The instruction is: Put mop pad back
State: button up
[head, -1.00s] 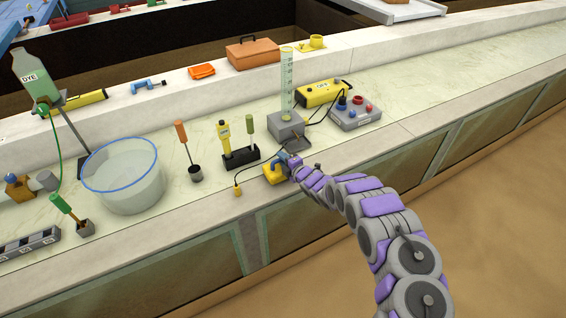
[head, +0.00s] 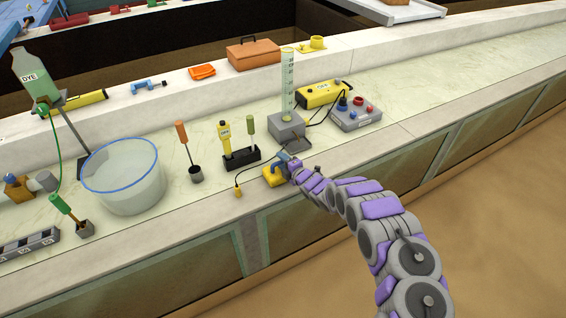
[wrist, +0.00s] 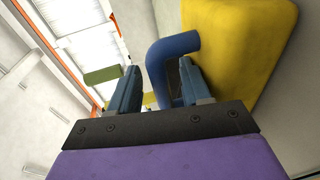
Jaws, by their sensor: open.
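The likely mop pad, a yellow block (head: 273,178) with a bent blue handle (wrist: 174,46), is at the front edge of the counter. In the wrist view the yellow block (wrist: 240,50) fills the upper right. My gripper (head: 291,165) is beside it in the head view. In the wrist view my gripper (wrist: 157,72) is open, with its two fingers on either side of the blue handle. I cannot tell whether they touch it. The fingertips are partly hidden in the head view.
A black holder (head: 241,160) with upright tools and a clear basin (head: 124,182) stand to the left. A grey control box (head: 356,116) is right; counter beyond is clear.

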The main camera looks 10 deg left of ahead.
jog(key=p+v, duration=0.1)
jog(key=v, duration=1.1)
jog(key=shift+r+p, duration=0.2)
jog(key=shift+p, duration=0.1)
jog(key=shift+w, duration=0.1)
